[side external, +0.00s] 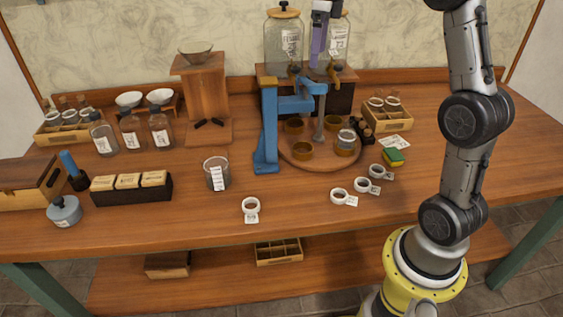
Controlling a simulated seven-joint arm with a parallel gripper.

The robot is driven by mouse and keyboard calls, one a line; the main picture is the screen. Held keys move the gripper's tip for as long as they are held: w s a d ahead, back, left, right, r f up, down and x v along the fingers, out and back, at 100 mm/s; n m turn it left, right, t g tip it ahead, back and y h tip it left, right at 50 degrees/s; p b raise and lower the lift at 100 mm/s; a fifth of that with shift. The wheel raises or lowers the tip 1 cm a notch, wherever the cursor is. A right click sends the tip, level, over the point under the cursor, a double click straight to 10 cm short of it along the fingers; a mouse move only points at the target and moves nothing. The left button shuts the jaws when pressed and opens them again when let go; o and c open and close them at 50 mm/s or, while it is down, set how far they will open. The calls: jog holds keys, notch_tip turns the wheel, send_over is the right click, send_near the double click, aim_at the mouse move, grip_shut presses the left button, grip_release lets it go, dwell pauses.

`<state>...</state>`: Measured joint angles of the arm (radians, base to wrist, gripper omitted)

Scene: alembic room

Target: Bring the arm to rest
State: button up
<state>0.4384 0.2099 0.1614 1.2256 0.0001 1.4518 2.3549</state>
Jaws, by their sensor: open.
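My arm rises from its yellow base at the right and leaves the top of the picture. My gripper (318,62) shows side-on at the top centre, pointing down, in front of two large glass jars and above the blue stand (267,130). It is open, and I see nothing held in it. The gap between its fingers is hard to make out. I cannot tell how far its tips are from the stand's arm below.
A round wooden board (315,160) with several cups lies under the stand. A wooden pedestal (204,95) and bottles (161,130) are left. The table's front strip is mostly clear.

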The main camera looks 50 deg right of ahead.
jog(key=s+a+r+n+t, duration=0.1)
jog(key=s+a+r+n, duration=0.1)
jog(key=s+a+n, duration=0.4)
jog(key=s+a+r+n+t, duration=0.2)
jog(key=s+a+r+n, duration=0.15)
jog(key=s+a, duration=0.4)
jog(key=s+a+f+n, duration=0.2)
jog(key=s+f+n, duration=0.3)
jog(key=n, duration=0.6)
jog(key=s+a+f+n+t, duration=0.1)
jog(key=s+a+f+n, duration=0.2)
jog(key=n, duration=0.8)
notch_tip(320, 180, down, 5)
jog(key=shift+s+a+r+t, duration=0.15)
jog(key=shift+s+t, duration=0.15)
jog(key=shift+s, duration=0.85)
